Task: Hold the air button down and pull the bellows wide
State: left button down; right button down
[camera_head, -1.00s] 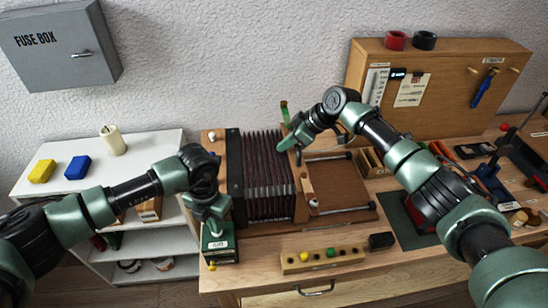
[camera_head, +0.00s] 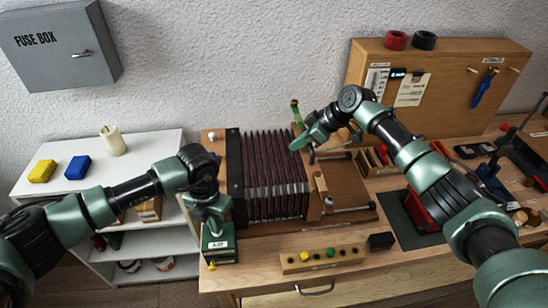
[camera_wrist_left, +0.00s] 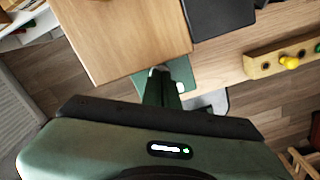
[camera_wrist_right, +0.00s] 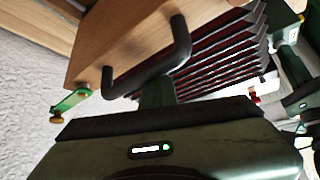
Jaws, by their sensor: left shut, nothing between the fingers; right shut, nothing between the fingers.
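The dark pleated bellows (camera_head: 275,165) stands on the bench in the head view, spread between a black left end and a wooden right end board. The right wrist view shows that board (camera_wrist_right: 125,35) with a black bar handle (camera_wrist_right: 148,72). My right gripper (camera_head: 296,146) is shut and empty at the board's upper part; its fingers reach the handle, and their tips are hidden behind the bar. The green block labelled AIR (camera_head: 219,243) is at the bench's left front. My left gripper (camera_head: 214,222) is shut and empty, pointing down on its top; the button itself is hidden.
A wooden strip with coloured knobs (camera_head: 322,258) and a black block (camera_head: 381,241) lie in front. A wooden bed with metal rods (camera_head: 345,185) lies right of the bellows. A pegboard (camera_head: 450,100) stands behind. A white shelf (camera_head: 100,165) is at left.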

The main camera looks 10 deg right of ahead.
jog(key=shift+d, duration=2.55)
jog(key=d, duration=0.7)
jog(key=shift+d, duration=0.35)
